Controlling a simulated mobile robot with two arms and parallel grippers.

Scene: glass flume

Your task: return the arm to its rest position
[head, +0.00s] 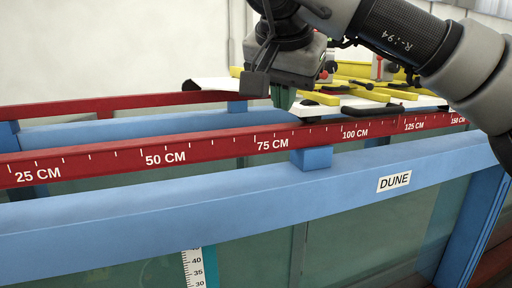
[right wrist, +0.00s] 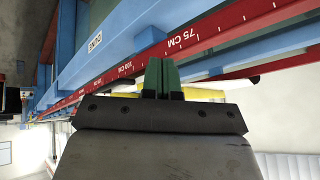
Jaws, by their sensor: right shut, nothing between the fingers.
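My right gripper (head: 284,97) comes in from the upper right on its grey and black arm and hangs just above and behind the red scale rail. Its green fingers are shut together with nothing between them. In the right wrist view the gripper (right wrist: 161,75) shows its two green fingertips side by side, in front of the red rail. My left gripper is not in either view.
The red rail (head: 210,144) with centimetre marks runs along the flume above a blue beam (head: 240,186) labelled DUNE. Behind it a white board (head: 214,84) carries yellow pieces (head: 352,70) and black-handled items close to my right gripper. Open space lies left above the flume.

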